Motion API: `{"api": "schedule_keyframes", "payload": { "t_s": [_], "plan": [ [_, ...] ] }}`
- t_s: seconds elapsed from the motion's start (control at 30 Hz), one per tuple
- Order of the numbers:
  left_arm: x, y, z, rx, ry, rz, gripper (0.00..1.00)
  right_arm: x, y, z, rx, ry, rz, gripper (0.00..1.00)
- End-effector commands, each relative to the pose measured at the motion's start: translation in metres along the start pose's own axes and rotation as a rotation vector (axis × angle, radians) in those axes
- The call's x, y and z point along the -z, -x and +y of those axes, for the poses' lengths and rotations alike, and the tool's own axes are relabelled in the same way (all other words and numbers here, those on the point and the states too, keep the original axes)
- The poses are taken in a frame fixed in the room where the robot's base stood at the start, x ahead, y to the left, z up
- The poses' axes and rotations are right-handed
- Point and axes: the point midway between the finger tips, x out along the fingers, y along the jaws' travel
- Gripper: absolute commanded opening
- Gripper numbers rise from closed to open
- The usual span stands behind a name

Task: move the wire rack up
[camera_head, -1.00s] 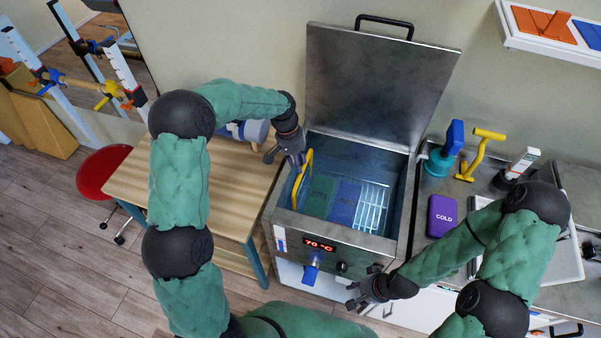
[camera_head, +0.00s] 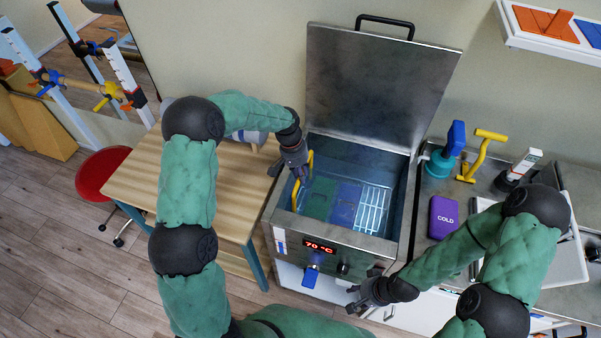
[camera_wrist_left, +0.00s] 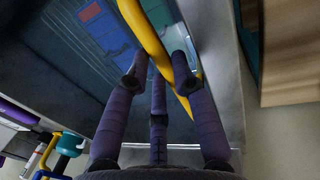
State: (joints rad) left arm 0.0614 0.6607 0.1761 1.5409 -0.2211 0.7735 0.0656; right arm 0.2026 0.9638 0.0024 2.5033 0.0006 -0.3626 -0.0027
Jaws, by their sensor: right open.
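The wire rack (camera_head: 373,208) lies inside the open steel water tank (camera_head: 283,215); its pale wires show at the right. A green pack (camera_head: 320,197) and a blue pack (camera_head: 345,204) cover its left part. A yellow handle (camera_head: 295,194) rises at the tank's left side; it also shows in the left wrist view (camera_wrist_left: 150,40). My left gripper (camera_head: 299,173) is over the handle. In the left wrist view its fingers (camera_wrist_left: 160,75) are spread, with the handle running between them. My right gripper (camera_head: 354,298) is open and empty in front of the tank.
The tank's lid (camera_head: 380,90) stands open behind it. A wooden table (camera_head: 200,190) is at the left, with a red stool (camera_head: 105,172). On the right counter are a purple cold pack (camera_head: 443,216), a blue-topped teal item (camera_head: 440,160) and a yellow tool (camera_head: 478,155).

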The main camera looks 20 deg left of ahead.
Motion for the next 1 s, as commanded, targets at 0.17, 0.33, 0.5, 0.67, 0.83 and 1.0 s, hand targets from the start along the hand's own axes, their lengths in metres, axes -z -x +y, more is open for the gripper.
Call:
{"api": "schedule_keyframes", "payload": {
  "t_s": [0.17,0.33,0.5,0.67,0.83,1.0],
  "plan": [
    [0.0,0.005,0.001,0.0,0.0,0.001,0.0,0.0,0.003,-0.001,0.0,0.0,0.0,0.42],
    [0.001,0.029,0.005,0.0,0.0,0.003,0.0,-0.001,0.016,-0.006,0.0,0.0,0.0,0.42],
    [0.002,0.066,0.012,0.0,0.0,0.006,0.0,-0.001,0.037,-0.013,0.0,0.0,0.0,0.42],
    [0.002,0.1,0.019,0.0,0.001,0.006,0.0,-0.002,0.055,-0.02,0.0,0.0,0.0,0.42],
    [0.002,0.129,0.025,0.0,0.001,0.008,0.0,-0.003,0.07,-0.025,0.0,0.0,0.0,0.42],
    [0.002,0.146,0.029,0.0,0.0,0.007,0.0,-0.003,0.079,-0.028,0.0,0.0,0.0,0.42]
  ]
}}
